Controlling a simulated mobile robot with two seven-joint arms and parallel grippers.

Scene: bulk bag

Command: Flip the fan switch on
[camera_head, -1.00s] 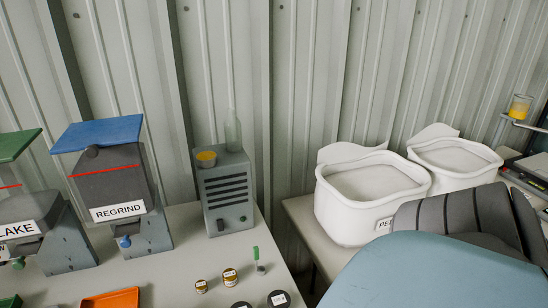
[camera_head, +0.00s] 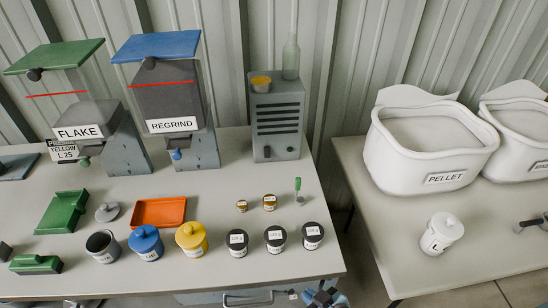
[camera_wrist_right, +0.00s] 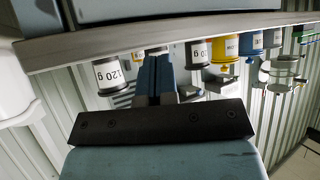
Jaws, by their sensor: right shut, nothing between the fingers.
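The fan unit is likely the grey vented box (camera_head: 278,122) at the back of the table in the head view. A small dark knob or switch (camera_head: 267,153) sits low on its front left, with a green spot (camera_head: 290,149) to its right. I cannot tell the switch's position. My right gripper (camera_head: 325,294) is low at the bottom edge of the head view, by the table's front edge and well apart from the box. In the right wrist view its fingers (camera_wrist_right: 153,78) are shut and empty. My left gripper is not in view.
The REGRIND hopper (camera_head: 172,95) is left; the PELLET bin (camera_head: 430,150) is right.

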